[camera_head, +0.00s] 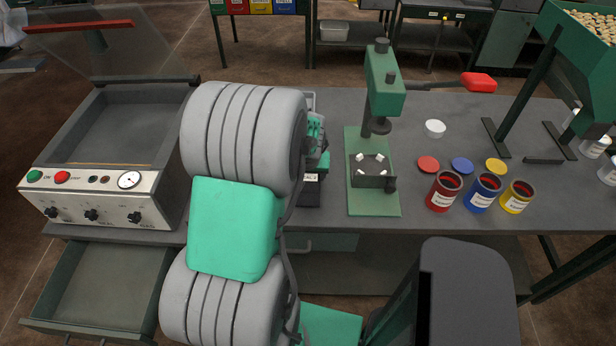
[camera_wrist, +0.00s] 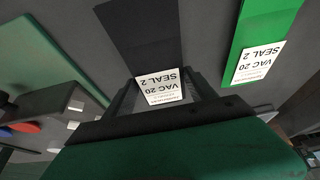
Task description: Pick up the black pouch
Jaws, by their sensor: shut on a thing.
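The black pouch (camera_wrist: 142,38) is in the wrist view, with a white label reading "VAC 20 SEAL 2" at its near end. My gripper (camera_wrist: 162,92) is shut on this labelled end, with one finger on each side. I cannot tell whether the pouch is clear of the table. In the head view, a dark piece with a white label, likely the black pouch (camera_head: 309,190), shows just right of my arm. My arm hides most of the gripper there.
A green pouch (camera_wrist: 265,38) with a similar label lies to the right in the wrist view. In the head view, a green press (camera_head: 374,195) stands right of my arm, with paint cans beyond it. A vacuum sealer (camera_head: 100,195) stands left, above an open drawer (camera_head: 100,285).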

